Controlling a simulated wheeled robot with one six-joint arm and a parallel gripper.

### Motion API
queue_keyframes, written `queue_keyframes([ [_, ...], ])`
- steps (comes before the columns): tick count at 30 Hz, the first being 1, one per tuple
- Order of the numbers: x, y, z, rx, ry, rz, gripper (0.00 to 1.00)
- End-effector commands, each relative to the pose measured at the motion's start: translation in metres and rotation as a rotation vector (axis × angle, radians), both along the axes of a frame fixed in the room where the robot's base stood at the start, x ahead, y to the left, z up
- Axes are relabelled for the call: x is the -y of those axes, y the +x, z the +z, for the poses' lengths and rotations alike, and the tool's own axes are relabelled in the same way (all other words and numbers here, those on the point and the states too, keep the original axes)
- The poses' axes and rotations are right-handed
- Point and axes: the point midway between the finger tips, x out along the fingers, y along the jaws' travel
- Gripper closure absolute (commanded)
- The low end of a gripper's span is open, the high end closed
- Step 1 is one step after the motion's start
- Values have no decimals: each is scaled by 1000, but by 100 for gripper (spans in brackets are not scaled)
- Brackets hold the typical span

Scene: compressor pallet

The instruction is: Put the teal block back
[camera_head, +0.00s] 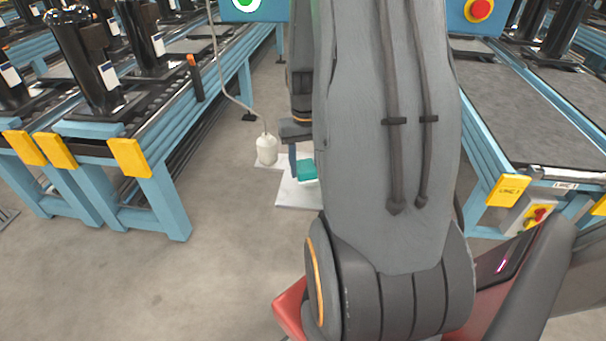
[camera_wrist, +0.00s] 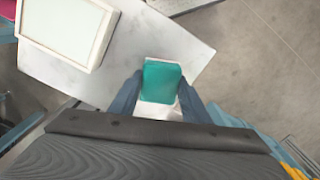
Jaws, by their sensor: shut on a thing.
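The teal block (camera_wrist: 162,76) is between the two fingers of my gripper (camera_wrist: 161,88) in the wrist view. The gripper is shut on it. A white part shows along the block's near side; I cannot tell whether it belongs to the block. In the head view the teal block (camera_head: 306,171) shows just left of my arm, over a pale slab (camera_head: 296,195). The slab also shows in the wrist view (camera_wrist: 190,50). I cannot tell whether the block touches it. My arm hides part of the slab and most of the gripper.
A shallow white framed tray (camera_wrist: 112,22) lies on the slab, upper left in the wrist view. A white bottle-shaped thing (camera_head: 266,150) hangs or stands by a cable left of the gripper. Blue-framed conveyors (camera_head: 165,190) flank both sides. Bare floor (camera_head: 235,240) lies between.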

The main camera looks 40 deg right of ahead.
Motion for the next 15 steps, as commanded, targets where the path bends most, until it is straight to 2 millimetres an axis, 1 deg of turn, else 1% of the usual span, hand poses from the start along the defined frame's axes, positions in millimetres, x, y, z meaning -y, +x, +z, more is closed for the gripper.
queue_keyframes([
  [9,0,1,-31,1,0,-1,75],
  [12,0,0,-35,1,0,-2,75],
  [15,1,-1,-34,1,0,-3,75],
])
